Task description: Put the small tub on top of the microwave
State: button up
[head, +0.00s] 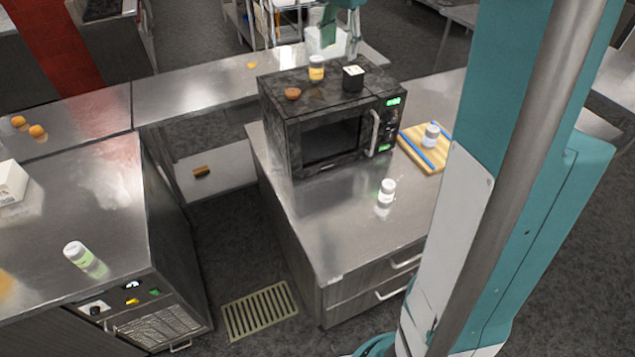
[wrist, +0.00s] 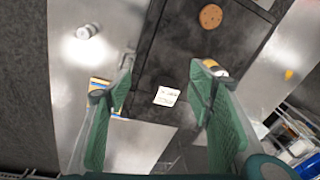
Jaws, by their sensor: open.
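A small black tub (head: 353,79) with a pale label on its lid stands upright on top of the black microwave (head: 280,115), near the back right. I take it to be the small tub. In the wrist view its white label (wrist: 166,96) shows between my fingers, and its dark sides blend with the microwave top (wrist: 185,35). My gripper (head: 341,43) is open and empty, above and apart from the tub. In the wrist view my gripper (wrist: 164,68) has its two green fingers spread wide.
A yellow-labelled jar (head: 316,68) and a brown round item (head: 292,94) share the microwave top; the jar (wrist: 215,68) appears beside my right finger. A white-lidded jar (head: 387,190) stands on the counter. A cutting board (head: 413,150) holds another jar (head: 431,134).

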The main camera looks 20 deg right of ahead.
jog(key=s+a+n+t, duration=0.3)
jog(key=s+a+n, duration=0.4)
jog(key=s+a, duration=0.9)
jog(key=s+a+f+n+t, duration=0.1)
jog(key=s+a+f+n, duration=0.1)
jog(key=s, duration=0.5)
jog(key=s+a+f+n, duration=0.2)
jog(key=s+a+f, duration=0.1)
jog(key=s+f, duration=0.3)
jog(key=s+a+f+n+t, duration=0.1)
jog(key=s+a+f+n, duration=0.2)
jog(key=s, duration=0.4)
jog(key=shift+s+a+f+t, duration=0.3)
jog(key=shift+s+a+f, duration=0.1)
jog(key=shift+f, duration=0.3)
jog(key=shift+f, duration=0.1)
notch_tip(320, 180, down, 10)
jog(key=b, duration=1)
jog(key=shift+f+b, duration=0.2)
jog(key=shift+b, duration=0.15)
